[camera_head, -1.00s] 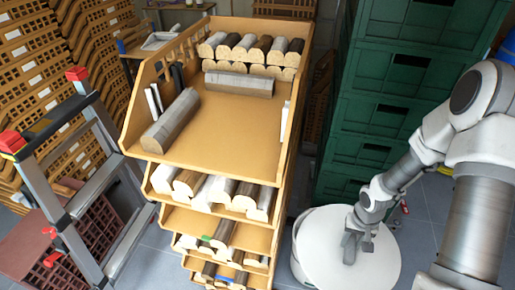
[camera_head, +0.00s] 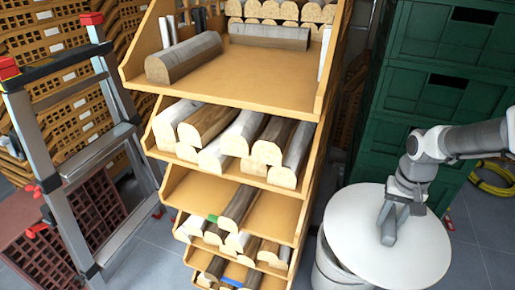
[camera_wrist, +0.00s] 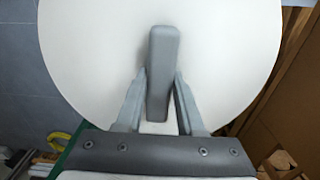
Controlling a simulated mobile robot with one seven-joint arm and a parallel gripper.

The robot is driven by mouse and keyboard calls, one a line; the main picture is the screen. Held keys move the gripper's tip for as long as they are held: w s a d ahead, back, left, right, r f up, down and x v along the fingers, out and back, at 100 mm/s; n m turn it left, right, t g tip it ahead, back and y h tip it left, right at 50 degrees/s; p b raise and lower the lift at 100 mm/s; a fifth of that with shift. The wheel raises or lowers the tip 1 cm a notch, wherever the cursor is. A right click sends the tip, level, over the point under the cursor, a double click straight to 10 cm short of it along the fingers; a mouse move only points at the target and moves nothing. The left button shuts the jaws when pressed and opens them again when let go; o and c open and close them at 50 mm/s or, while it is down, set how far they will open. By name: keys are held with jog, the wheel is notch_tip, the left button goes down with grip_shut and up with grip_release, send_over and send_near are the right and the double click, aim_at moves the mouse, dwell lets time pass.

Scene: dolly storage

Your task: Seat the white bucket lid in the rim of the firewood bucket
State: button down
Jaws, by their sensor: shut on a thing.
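The white bucket lid (camera_head: 350,228) is a round flat disc at the lower right of the head view. It fills much of the wrist view (camera_wrist: 90,60), with a grey bar handle (camera_wrist: 164,50) on top. My gripper (camera_head: 390,218) is shut on this handle; its two fingers (camera_wrist: 161,76) flank it in the wrist view. The pale firewood bucket (camera_head: 332,270) shows below the lid's left side. The lid hides the bucket's inside and most of its rim. The lid looks shifted right of the bucket, and I cannot tell whether they touch.
A wooden shelf rack (camera_head: 300,205) with split logs stands left of the bucket. Green stacked crates (camera_head: 430,90) stand behind the lid. A stepladder (camera_head: 60,190) is at the far left. A yellow coiled hose (camera_head: 492,180) lies at the right. Grey floor shows at lower right.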

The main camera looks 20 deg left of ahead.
jog(key=shift+s+f+b, duration=0.1)
jog(key=shift+f+b, duration=0.25)
jog(key=shift+b, duration=0.6)
jog(key=shift+a+r, duration=0.1)
jog(key=shift+r, duration=0.2)
dwell(0.3)
jog(key=w+f, duration=0.9)
jog(key=f, duration=0.3)
jog(key=w+f, duration=1)
jog(key=f, duration=0.2)
jog(key=shift+f, duration=0.25)
jog(key=shift+s+f, duration=0.1)
jog(key=shift+f, duration=2.7)
jog(key=shift+f, duration=0.25)
notch_tip(320, 180, down, 2)
